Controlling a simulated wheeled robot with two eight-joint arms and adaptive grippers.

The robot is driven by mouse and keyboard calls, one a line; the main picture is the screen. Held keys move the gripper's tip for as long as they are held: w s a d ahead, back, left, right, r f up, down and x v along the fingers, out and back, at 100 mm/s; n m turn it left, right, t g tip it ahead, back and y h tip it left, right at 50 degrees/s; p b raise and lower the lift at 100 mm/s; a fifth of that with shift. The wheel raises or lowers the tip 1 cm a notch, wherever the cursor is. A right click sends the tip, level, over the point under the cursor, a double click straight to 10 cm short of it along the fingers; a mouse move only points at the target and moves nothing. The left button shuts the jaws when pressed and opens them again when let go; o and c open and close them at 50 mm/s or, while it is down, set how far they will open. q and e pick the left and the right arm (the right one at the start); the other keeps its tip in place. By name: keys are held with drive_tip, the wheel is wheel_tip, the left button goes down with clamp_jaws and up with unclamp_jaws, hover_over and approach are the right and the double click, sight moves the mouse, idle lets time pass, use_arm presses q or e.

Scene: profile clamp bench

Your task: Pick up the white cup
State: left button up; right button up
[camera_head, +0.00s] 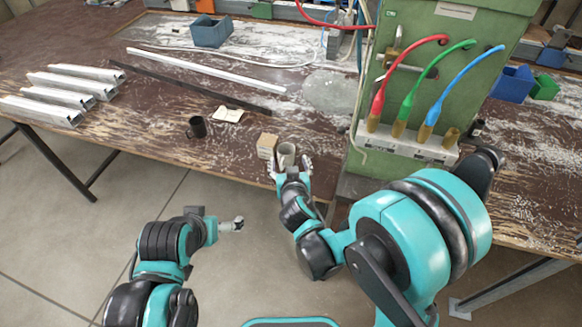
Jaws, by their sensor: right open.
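The white cup (287,150) stands on the brown bench near its front edge, beside a small tan wooden block. It looks light grey-white, and its lower part is hidden by my gripper. My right gripper (289,164) is open at the bench's front edge, with its fingers to either side of the cup. I cannot tell whether the fingers touch it. My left gripper (236,225) is out over the floor in front of the bench, away from the cup. It is too small to tell whether its jaws are open.
The tan block (267,145) is close on the cup's left. A black mug (196,127) stands farther left, near a paper note (228,114). A green machine (440,70) with red, green and blue hoses rises at the right. Metal profiles (75,85) lie at the left.

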sight(285, 147)
drive_tip(key=shift+w+a+f, duration=0.1)
drive_tip(key=shift+w+f, duration=0.15)
drive_tip(key=shift+w, duration=0.15)
drive_tip(key=shift+b+x, duration=0.4)
drive_tip(key=shift+x, duration=0.65)
drive_tip(key=b+x, duration=0.1)
drive_tip(key=x, duration=0.1)
drive_tip(key=b+x, duration=0.1)
drive_tip(key=x, duration=0.1)
drive_tip(key=shift+f, duration=0.3)
drive_tip(key=shift+w+a, duration=0.1)
drive_tip(key=shift+w, duration=0.25)
drive_tip(key=c, duration=1.4)
drive_tip(key=shift+r, duration=0.15)
